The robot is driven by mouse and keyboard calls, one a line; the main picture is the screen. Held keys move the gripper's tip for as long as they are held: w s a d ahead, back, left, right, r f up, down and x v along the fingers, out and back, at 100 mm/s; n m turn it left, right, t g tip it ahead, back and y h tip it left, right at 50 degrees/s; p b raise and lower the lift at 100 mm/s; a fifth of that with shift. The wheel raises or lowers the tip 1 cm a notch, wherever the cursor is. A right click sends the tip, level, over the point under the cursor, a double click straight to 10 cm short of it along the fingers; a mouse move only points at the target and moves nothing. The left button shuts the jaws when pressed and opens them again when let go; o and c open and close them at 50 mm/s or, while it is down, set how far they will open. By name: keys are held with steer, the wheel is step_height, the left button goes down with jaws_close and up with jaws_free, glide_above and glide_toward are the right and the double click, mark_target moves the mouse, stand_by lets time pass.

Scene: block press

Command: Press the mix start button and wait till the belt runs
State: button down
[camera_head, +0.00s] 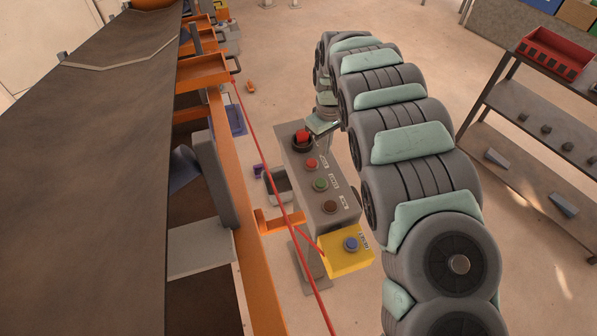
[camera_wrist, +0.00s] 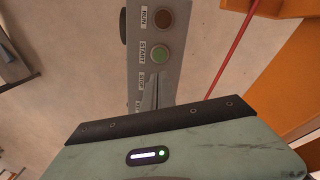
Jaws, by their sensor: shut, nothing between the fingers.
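A grey control box (camera_head: 318,222) stands on a post in the middle of the head view. It carries a green button (camera_head: 320,185), labelled START in the wrist view (camera_wrist: 159,54). A dark brown round part (camera_head: 329,206) sits beside it, labelled RUN in the wrist view (camera_wrist: 163,18). A red button (camera_head: 311,163) and a large red knob (camera_head: 302,137) are at the far end. My gripper (camera_wrist: 155,78) is shut and empty over the box face, its tip near the STOP label, apart from START in the picture. Its contact with the box cannot be told. The wide dark belt (camera_head: 110,130) fills the left.
A yellow box with a blue button (camera_head: 351,244) hangs at the control box's near end. A red cord (camera_head: 262,155) runs along the orange frame (camera_head: 240,240). A shelf rack (camera_head: 535,118) stands at right. Open floor lies between my arm and the rack.

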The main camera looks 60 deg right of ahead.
steer(key=shift+s+d, duration=0.1)
steer(key=shift+s, duration=0.15)
steer(key=p, duration=0.3)
glide_above(321, 182)
step_height(321, 182, down, 12)
steer(key=shift+w+d+r, duration=0.1)
steer(key=shift+d+r, duration=0.05)
steer(key=shift+f, duration=1.2)
